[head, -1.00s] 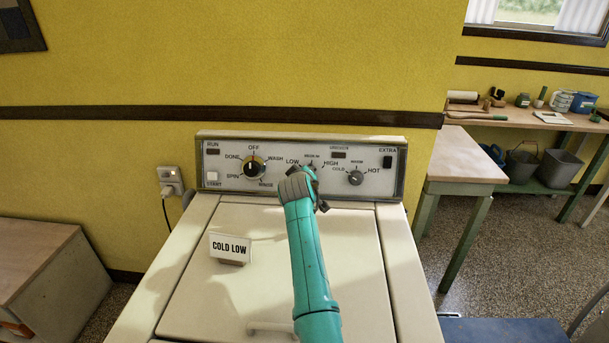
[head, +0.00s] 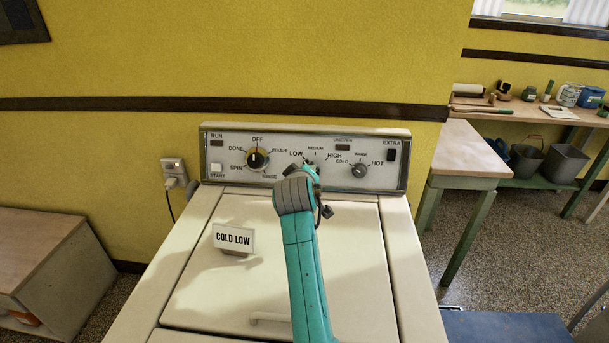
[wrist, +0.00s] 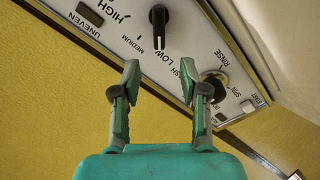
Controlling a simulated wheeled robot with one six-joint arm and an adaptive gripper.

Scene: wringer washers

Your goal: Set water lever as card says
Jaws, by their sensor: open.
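A card reading "COLD LOW" (head: 233,238) stands on the washer lid. In the wrist view, the black water-level lever (wrist: 158,18) sits by the labels HIGH, MEDIUM and LOW. Its white-tipped end points toward the LOW lettering, past MEDIUM. In the head view my gripper mostly hides this lever. A round temperature knob (head: 359,171), marked COLD, WARM and HOT, is to its right; its exact pointing is too small to tell. My gripper (wrist: 167,82) is open and empty, its fingers apart from the lever. It also shows at the panel's front in the head view (head: 316,172).
The cycle dial (head: 257,158) is left on the washer panel (head: 220,185); the wrist view shows it near the right finger. A wall outlet (head: 174,172) is at left. A wooden table (head: 470,155) stands at right. The lid around the card is clear.

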